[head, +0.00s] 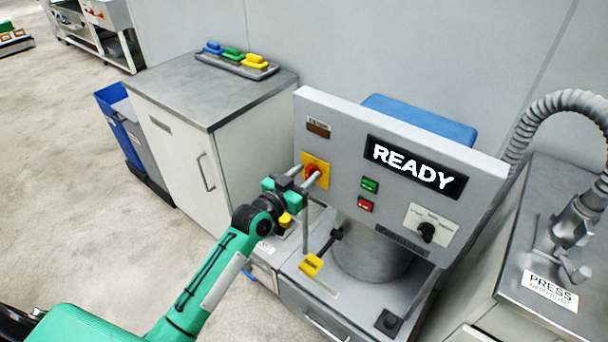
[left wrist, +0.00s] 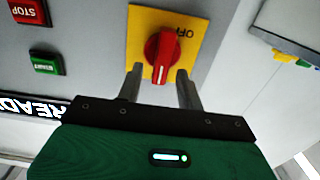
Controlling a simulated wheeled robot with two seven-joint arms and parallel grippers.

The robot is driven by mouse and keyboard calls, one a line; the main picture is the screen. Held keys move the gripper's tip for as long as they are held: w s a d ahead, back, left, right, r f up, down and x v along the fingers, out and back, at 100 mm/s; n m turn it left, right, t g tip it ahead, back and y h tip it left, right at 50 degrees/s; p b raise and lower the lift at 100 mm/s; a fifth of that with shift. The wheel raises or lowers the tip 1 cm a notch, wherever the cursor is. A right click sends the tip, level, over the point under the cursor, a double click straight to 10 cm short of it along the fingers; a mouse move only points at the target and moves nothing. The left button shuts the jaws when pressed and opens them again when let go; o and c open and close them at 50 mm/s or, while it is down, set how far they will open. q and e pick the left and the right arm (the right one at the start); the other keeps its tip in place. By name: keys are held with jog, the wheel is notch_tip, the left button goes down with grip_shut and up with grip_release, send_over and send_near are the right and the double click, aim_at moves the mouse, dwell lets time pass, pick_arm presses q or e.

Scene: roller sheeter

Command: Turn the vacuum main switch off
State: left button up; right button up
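The main switch is a red rotary knob (left wrist: 161,57) on a yellow plate (left wrist: 196,22), on the grey control panel's left side. In the left wrist view the word OFF shows on the plate, upside down. The knob (head: 311,171) also shows in the head view, partly behind my gripper. My left gripper (left wrist: 160,72) is open, its two fingers on either side of the knob's lower end. I cannot tell whether they touch it. The left gripper (head: 306,178) also shows in the head view, in front of the panel. My right gripper is not in view.
The panel (head: 340,125) carries a READY display (head: 415,166), a green button (head: 370,185), a red button (head: 365,204) and a black selector (head: 427,232). A yellow-ended lever (head: 311,265) sticks out below. A grey cabinet (head: 165,135) stands at left, a press bench (head: 510,295) at right.

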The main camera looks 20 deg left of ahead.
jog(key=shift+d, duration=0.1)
pick_arm(q)
grip_shut()
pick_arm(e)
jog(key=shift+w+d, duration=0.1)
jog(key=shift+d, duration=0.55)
